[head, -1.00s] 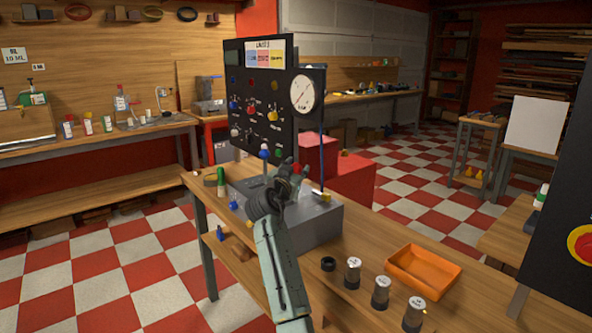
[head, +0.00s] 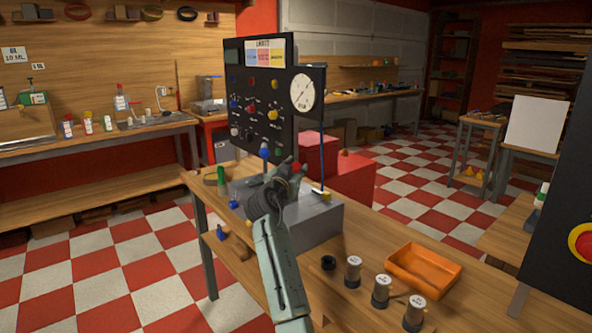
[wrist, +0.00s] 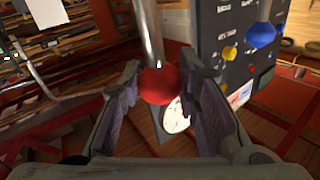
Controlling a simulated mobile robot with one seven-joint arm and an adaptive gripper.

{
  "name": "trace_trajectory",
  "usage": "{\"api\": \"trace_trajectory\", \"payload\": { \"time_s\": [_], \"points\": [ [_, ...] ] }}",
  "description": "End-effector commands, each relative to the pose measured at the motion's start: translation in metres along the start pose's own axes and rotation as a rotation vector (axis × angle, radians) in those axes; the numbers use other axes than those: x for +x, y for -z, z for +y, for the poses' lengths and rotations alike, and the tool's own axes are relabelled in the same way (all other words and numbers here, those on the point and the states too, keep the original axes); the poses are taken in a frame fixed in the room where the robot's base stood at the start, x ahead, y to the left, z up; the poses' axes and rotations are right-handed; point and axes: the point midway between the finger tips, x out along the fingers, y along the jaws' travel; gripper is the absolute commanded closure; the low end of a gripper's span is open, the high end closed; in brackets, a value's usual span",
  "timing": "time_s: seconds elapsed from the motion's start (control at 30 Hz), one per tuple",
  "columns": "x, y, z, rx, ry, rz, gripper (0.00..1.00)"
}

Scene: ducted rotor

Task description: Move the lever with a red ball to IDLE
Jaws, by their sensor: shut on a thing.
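The lever's red ball (wrist: 159,86) sits between the two fingers of my gripper (wrist: 162,80) in the wrist view, on the end of a bright metal rod (wrist: 150,30). My gripper is shut on the ball. In the head view, the ball (head: 295,168) shows as a small red spot at the tip of my gripper (head: 290,172), above the grey box (head: 315,220). My gripper hides most of the lever and part of the box top. No IDLE mark is readable.
A lever with a blue ball (head: 264,153) stands just left of my gripper. The black panel (head: 262,70) with knobs and a gauge (head: 303,93) rises behind. An orange tray (head: 424,270) and several labelled cylinders (head: 381,290) stand on the bench at front right.

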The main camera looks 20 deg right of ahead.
Motion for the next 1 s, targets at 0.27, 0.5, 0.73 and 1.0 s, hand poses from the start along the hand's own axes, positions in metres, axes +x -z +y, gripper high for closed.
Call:
{"api": "trace_trajectory", "payload": {
  "time_s": [0.27,0.5,0.73,1.0],
  "points": [
    [-0.02,-0.014,-0.012,-0.063,0.018,0.095,1.0],
    [-0.046,-0.024,-0.028,-0.15,0.039,0.226,1.0],
    [-0.067,-0.033,-0.04,-0.225,0.056,0.336,1.0],
    [-0.08,-0.037,-0.048,-0.277,0.069,0.412,1.0]
  ]
}}
